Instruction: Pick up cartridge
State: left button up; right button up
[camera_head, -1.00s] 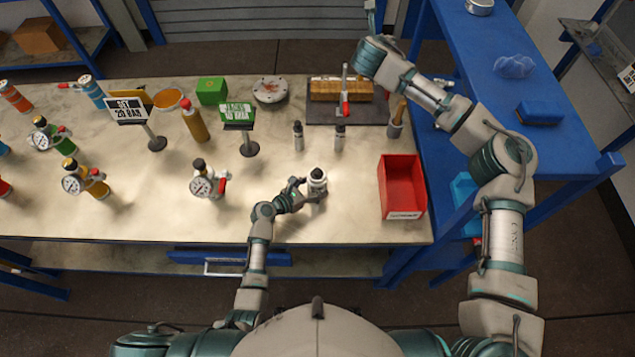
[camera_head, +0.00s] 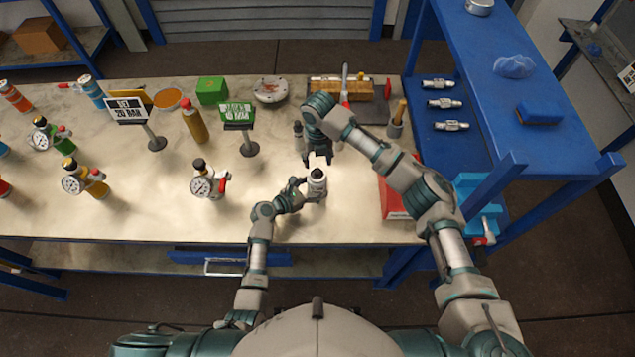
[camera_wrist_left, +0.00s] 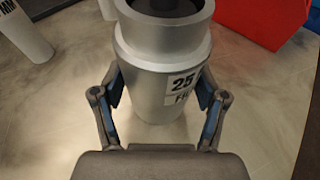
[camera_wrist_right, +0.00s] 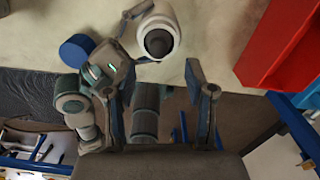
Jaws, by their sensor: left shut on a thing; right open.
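A silver-grey vessel with a dark top (camera_head: 317,184) stands upright on the bench. Its "25" label shows in the left wrist view (camera_wrist_left: 160,75). My left gripper (camera_head: 303,187) is shut on its side. My right gripper (camera_head: 318,158) is open and empty, just behind and above the vessel, apart from it. The right wrist view shows the vessel's pale rim and dark top (camera_wrist_right: 160,38) beyond the open fingers (camera_wrist_right: 155,85). Several small metal fittings, among them one on the blue side shelf (camera_head: 444,103), are in view; I cannot tell which thing is the cartridge.
A red bin (camera_head: 392,206) stands to the right, partly hidden by my right arm. A gauge vessel (camera_head: 203,182) and a green sign (camera_head: 237,115) stand to the left. A small cylinder (camera_head: 298,132) is behind my right gripper.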

aim_at(318, 170)
notch_tip(318, 170, down, 5)
jog(key=shift+f, duration=0.15)
grip_shut()
